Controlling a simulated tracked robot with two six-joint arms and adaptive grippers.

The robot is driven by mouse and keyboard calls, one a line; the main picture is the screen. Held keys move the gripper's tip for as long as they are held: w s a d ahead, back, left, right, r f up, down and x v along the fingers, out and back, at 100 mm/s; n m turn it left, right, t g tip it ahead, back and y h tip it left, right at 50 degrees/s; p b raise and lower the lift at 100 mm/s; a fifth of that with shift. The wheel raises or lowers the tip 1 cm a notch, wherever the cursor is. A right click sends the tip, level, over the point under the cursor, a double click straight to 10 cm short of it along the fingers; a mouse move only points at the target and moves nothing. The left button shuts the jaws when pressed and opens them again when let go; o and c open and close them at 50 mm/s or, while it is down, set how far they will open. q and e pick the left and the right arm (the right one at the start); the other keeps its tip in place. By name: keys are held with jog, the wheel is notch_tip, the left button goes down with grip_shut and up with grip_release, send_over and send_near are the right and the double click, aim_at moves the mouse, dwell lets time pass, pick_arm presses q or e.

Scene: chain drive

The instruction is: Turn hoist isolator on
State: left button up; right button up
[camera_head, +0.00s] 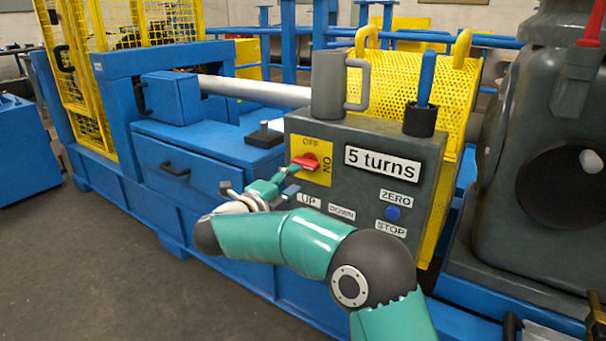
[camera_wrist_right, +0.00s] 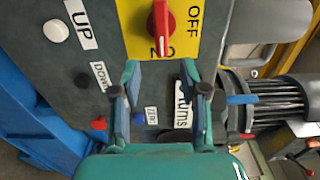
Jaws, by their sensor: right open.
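The hoist isolator is a red rotary handle (camera_head: 305,162) on a yellow plate (camera_head: 322,177) at the upper left of the grey control box (camera_head: 357,200). OFF is printed above it and ON to its right. In the right wrist view the red handle (camera_wrist_right: 161,24) is upright in the picture, in line with the ON lettering, which its lower end partly covers. My right gripper (camera_head: 284,183) is just left of and below the handle. In the wrist view my right gripper (camera_wrist_right: 160,78) is open, with nothing between its fingers, apart from the handle. My left gripper is out of view.
Below the isolator are UP and DOWN labels. A grey mug (camera_head: 328,85) and a dark cup (camera_head: 420,121) with a blue-handled item stand on the box. A yellow mesh guard (camera_head: 440,85) stands behind.

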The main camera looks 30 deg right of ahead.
jog(key=shift+v, duration=2.35)
jog(key=shift+d, duration=0.15)
jog(key=d+f+n+t+y, duration=0.25)
jog(key=f+n, duration=0.25)
jog(key=f, duration=0.7)
jog(key=d+f+n+t+y, duration=0.1)
jog(key=d+f+n+y, duration=0.3)
jog(key=f, duration=0.8)
jog(key=s+a+f+n+g+y, duration=0.1)
jog(key=s+a+f+n+y, duration=0.3)
jog(key=f, duration=0.4)
jog(key=s+a+f+n+g+y, duration=0.1)
jog(key=s+a+f+n+y, duration=0.1)
jog(key=s+a+f+n, duration=0.4)
jog(key=s+a+f+n+g+y, duration=0.2)
jog(key=s+a+f+n+y, duration=0.15)
jog(key=a+f, duration=0.4)
jog(key=s+a+f+n+g+y, duration=0.2)
jog(key=s+a+n+g, duration=0.15)
jog(key=s, duration=0.45)
jog(key=s+a+f+n+g+y, duration=0.1)
jog(key=s+a+n+g+y, duration=0.25)
jog(key=s, duration=0.55)
notch_tip(320, 180, up, 38)
jog(key=t+p, duration=0.1)
jog(key=p, duration=3.8)
jog(key=shift+w+a+h, duration=0.3)
jog(key=shift+a+h, duration=0.15)
